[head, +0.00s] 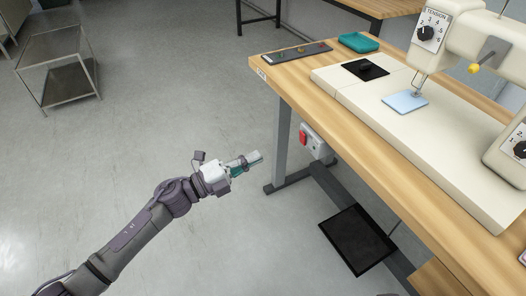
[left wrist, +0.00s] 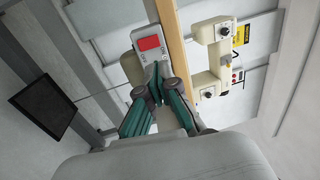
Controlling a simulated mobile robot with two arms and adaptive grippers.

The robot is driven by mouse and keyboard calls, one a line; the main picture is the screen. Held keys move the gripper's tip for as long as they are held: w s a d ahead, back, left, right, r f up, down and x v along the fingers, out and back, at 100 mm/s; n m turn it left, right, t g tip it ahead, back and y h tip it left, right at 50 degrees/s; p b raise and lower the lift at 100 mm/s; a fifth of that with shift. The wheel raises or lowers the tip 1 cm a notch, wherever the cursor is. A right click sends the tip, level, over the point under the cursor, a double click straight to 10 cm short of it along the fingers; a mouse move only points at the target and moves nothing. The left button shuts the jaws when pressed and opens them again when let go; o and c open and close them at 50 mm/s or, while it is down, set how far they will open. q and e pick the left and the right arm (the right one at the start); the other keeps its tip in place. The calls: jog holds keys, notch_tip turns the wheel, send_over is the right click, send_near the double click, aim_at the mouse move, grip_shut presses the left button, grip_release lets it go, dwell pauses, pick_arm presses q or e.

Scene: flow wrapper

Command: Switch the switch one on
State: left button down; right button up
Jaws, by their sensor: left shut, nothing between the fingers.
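A red switch (head: 303,137) sits on a light grey switch box (head: 316,146) mounted under the front edge of the wooden table. In the left wrist view the red switch (left wrist: 149,43) shows just beyond my fingertips, on the grey box (left wrist: 165,24). My left gripper (head: 259,157) is shut and empty, to the left of the switch and slightly lower in the head view, with a gap between them. In the left wrist view the closed fingertips (left wrist: 157,72) overlap the lower edge of the box. My right gripper is not in view.
The wooden table (head: 292,88) carries a cream sewing machine (head: 385,120), a dark strip with small coloured pieces (head: 297,52) and a teal tray (head: 359,42). A black pedal (head: 356,240) is below. A metal cart (head: 58,72) stands far left. Floor around my left arm is clear.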

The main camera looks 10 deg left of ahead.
aim_at(303, 134)
pick_arm(q)
jog(key=b+x, duration=0.1)
jog(key=x, duration=1)
jog(key=shift+w+d, duration=0.25)
jog(key=shift+d, duration=0.05)
jog(key=shift+w+d+r, duration=0.1)
jog(key=shift+d, duration=0.1)
